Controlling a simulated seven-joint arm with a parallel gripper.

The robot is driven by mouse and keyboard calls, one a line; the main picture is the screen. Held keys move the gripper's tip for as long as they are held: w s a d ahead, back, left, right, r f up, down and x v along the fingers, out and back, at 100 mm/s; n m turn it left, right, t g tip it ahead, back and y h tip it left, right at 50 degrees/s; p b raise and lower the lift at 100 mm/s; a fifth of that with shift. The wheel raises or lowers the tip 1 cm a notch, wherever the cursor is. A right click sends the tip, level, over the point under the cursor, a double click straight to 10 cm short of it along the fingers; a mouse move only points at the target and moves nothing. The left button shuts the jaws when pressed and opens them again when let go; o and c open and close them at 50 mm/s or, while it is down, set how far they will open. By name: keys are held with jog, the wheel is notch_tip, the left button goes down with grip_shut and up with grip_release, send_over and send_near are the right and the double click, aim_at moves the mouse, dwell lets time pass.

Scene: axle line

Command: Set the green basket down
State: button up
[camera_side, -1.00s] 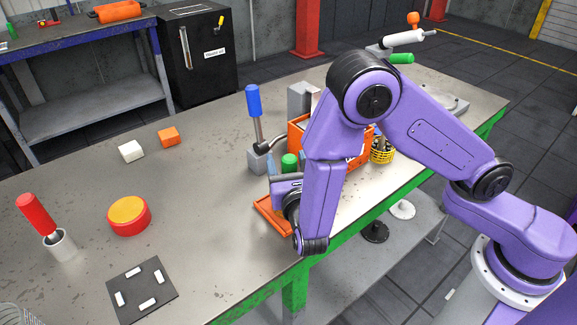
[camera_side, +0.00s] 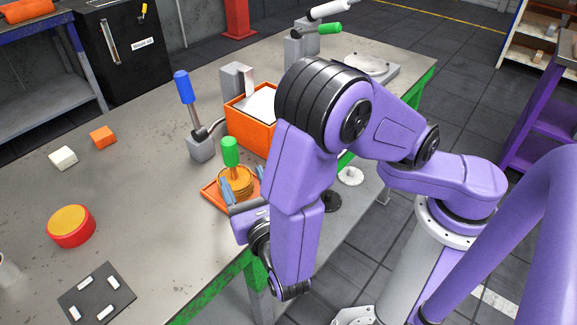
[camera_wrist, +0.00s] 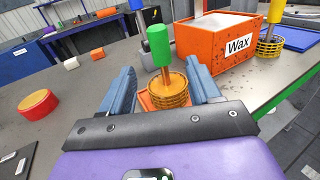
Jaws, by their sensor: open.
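The green basket, a yellow-orange wire basket with a green handle (camera_side: 230,151), stands upright on an orange tray (camera_side: 211,198). In the wrist view its green handle (camera_wrist: 159,42) and round wire body (camera_wrist: 168,93) show between my fingers. My gripper (camera_wrist: 160,68) is open, with one blue finger on each side of the basket. Both fingers look apart from its wires in the wrist view, though I cannot tell if either touches. In the side view my arm hides part of the basket and tray.
An orange box (camera_wrist: 215,45) labelled Wax stands just behind the basket. Another wire basket (camera_wrist: 267,49) is to the box's right. A blue-handled lever (camera_side: 184,88) on a grey block is close behind left. A red and yellow round container (camera_side: 71,226) stands on the left, with bare table between.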

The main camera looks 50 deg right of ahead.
jog(key=s+d+r+m+g+h, duration=0.15)
jog(key=s+d+m+g, duration=0.25)
jog(key=d+m+g, duration=0.8)
jog(key=s+d+r+m+g+y, duration=0.1)
jog(key=s+d+m+g+y, duration=0.1)
jog(key=s+y, duration=0.3)
jog(key=s+d+r+m+g+y, duration=0.1)
jog(key=s+d+r+m+y, duration=0.1)
jog(key=s+d+m+y, duration=0.2)
jog(key=shift+s+r+g+y, duration=0.25)
jog(key=shift+s+g+y, duration=0.25)
jog(key=shift+s, duration=1.4)
jog(key=shift+d, duration=0.1)
